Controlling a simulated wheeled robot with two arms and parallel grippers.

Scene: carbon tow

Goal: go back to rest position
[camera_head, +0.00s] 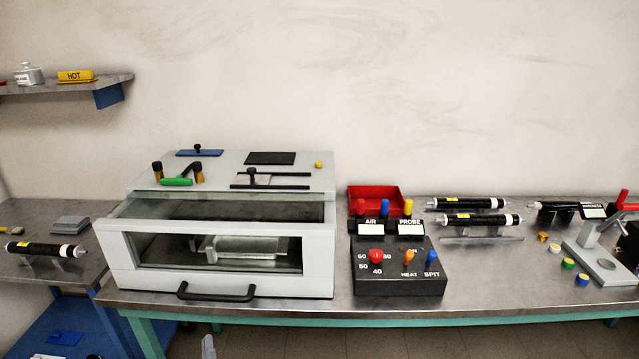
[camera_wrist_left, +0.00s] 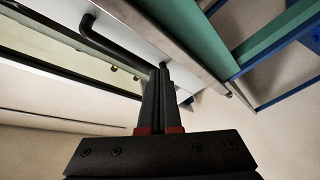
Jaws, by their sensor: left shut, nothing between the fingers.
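My left gripper (camera_wrist_left: 163,75) shows in the left wrist view with its dark fingers together and nothing between them. Its tips appear close to the black handle (camera_wrist_left: 100,40) of the white chamber; I cannot tell whether they touch. In the head view only a small grey piece shows low at the bottom edge, left of centre, and I cannot tell if it is this gripper. The white chamber (camera_head: 117,262) stands on the bench with its black front handle (camera_head: 216,293) free of any gripper there. My right gripper is in neither view.
The metal bench (camera_head: 470,290) holds a black control box (camera_head: 400,287), a red bin (camera_head: 375,193), several black cylinders and a press-like stand (camera_head: 590,262) at right. A side table at left bears another black cylinder (camera_head: 45,249). A wall shelf (camera_head: 60,87) hangs above. Floor is open in front.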

